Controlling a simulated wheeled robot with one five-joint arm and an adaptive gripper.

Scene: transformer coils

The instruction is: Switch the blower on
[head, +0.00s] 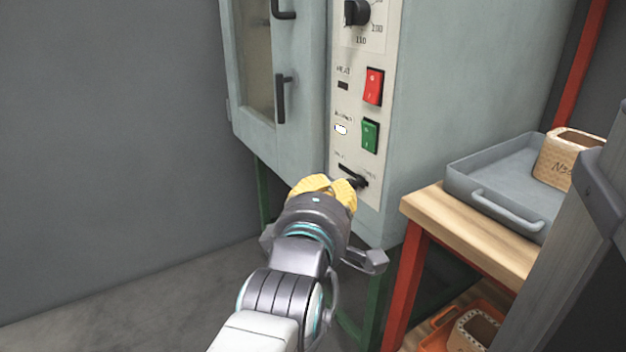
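The green rocker switch (370,136) is on the pale control panel (345,98) of a grey-green oven cabinet. A small label, too blurred to read surely, and a bright white lamp (341,129) are left of it. The lamp looks lit. Which end of the rocker is pressed in is too small to tell. My gripper (323,185) has yellow fingertips and is in front of the cabinet, below and left of the green switch. It appears apart from the switch. The fingers look close together, but their gap is hidden from this angle.
A red rocker switch (373,87) with a dark lamp (343,86) is above the green one. A black slider lever (353,177) is below, close to my fingertips. A wooden bench (450,215) with a grey tray (475,178) and a coil (567,160) is at right.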

